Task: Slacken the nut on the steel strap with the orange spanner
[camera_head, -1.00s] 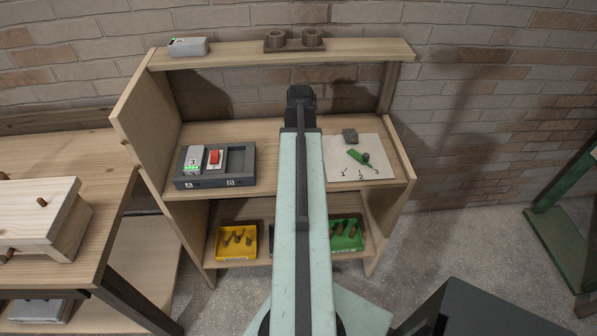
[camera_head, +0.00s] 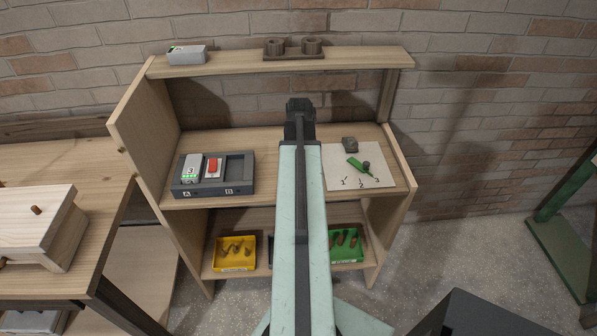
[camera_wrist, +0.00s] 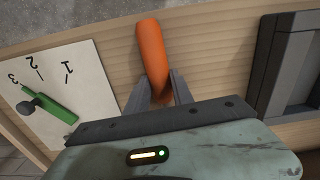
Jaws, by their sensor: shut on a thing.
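The orange spanner (camera_wrist: 152,50) shows in the wrist view as a thick orange handle, with its lower end between the fingers of my gripper (camera_wrist: 160,90). My gripper is shut on it. In the head view my gripper (camera_head: 299,108) is a dark shape over the middle of the shelf unit, and the spanner is hidden behind it or the arm. The spanner's jaw end cannot be made out. I cannot pick out the steel strap or its nut in either view.
Right of my arm, a white card (camera_head: 340,178) marked 1, 2, 3 carries a green lever (camera_head: 358,165) with a dark knob. A grey tray (camera_head: 238,167) with a red switch is on the left. Yellow (camera_head: 235,266) and green bins (camera_head: 347,259) are below.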

